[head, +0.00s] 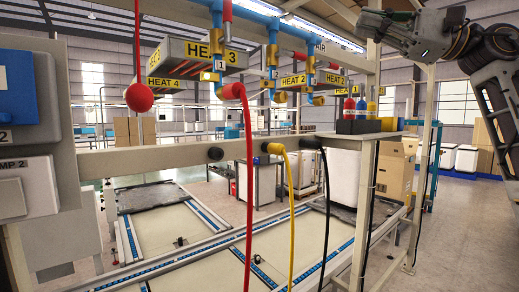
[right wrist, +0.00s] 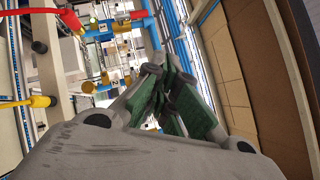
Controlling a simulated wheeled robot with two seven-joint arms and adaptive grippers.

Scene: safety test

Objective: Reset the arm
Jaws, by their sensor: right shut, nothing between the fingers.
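My right arm comes in at the upper right of the head view, raised and bent, with its right gripper (head: 374,20) pointing left near the overhead frame. In the right wrist view, the right gripper (right wrist: 168,88) has its green-padded fingers drawn together with nothing held between them. My left arm and left gripper are not in the head view.
Blue pipes with HEAT signs (head: 206,52) hang above. Coloured bottles (head: 361,108) stand on a shelf at right. Cardboard boxes (head: 397,165) stand behind.

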